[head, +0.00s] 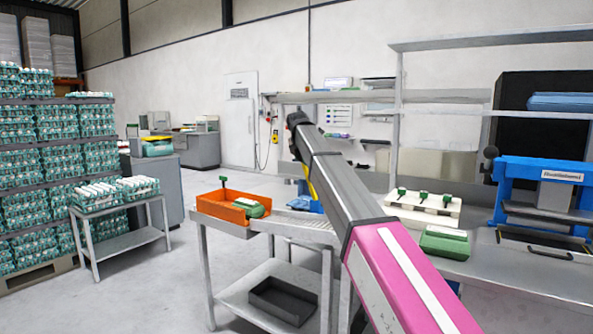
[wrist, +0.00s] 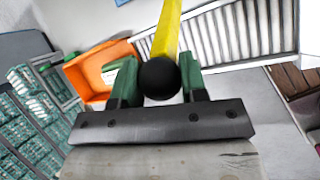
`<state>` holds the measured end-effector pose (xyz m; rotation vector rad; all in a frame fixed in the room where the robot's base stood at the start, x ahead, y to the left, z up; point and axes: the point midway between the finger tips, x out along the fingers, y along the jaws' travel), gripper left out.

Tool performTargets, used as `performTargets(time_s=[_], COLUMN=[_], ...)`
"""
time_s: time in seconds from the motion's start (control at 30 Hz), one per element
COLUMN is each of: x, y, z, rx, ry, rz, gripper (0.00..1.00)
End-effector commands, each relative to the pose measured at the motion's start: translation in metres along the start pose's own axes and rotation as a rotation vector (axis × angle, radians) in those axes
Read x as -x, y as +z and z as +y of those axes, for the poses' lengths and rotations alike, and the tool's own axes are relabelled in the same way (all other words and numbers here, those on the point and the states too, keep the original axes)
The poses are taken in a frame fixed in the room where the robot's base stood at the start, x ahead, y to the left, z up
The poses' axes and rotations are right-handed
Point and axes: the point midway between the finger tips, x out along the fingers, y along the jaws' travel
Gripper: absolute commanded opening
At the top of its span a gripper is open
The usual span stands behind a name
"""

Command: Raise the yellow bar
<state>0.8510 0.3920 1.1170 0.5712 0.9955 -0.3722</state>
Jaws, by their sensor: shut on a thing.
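The yellow bar (wrist: 167,35) shows in the wrist view, running up and away from a black round knob (wrist: 159,78) at its near end. My gripper (wrist: 157,80) has its two green fingers on either side of the knob and is shut on the bar at this end. In the head view my arm covers most of the bar, and only a thin yellow strip (head: 312,188) shows at the arm's left edge. The gripper's fingers are hidden in the head view.
An orange tray (head: 223,212) with a green egg carton (head: 250,207) stands left of my arm. A white crate (head: 422,209), a green carton (head: 445,242) and a blue machine (head: 548,192) are on the right. A side table (head: 120,245) with eggs stands at left; floor between is clear.

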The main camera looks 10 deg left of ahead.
Motion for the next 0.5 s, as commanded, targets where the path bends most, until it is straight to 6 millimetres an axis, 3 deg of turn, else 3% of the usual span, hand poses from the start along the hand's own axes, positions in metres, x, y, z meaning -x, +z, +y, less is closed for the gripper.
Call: performTargets(time_s=[0.03,0.2,0.5], x=[-0.001,-0.002,-0.004], y=[0.011,0.027,0.040], z=[0.006,0.010,0.013], rx=[-0.006,-0.003,-0.002], ry=[-0.009,-0.006,-0.005], rz=[0.025,0.018,0.015], gripper=[0.00,0.00,0.00])
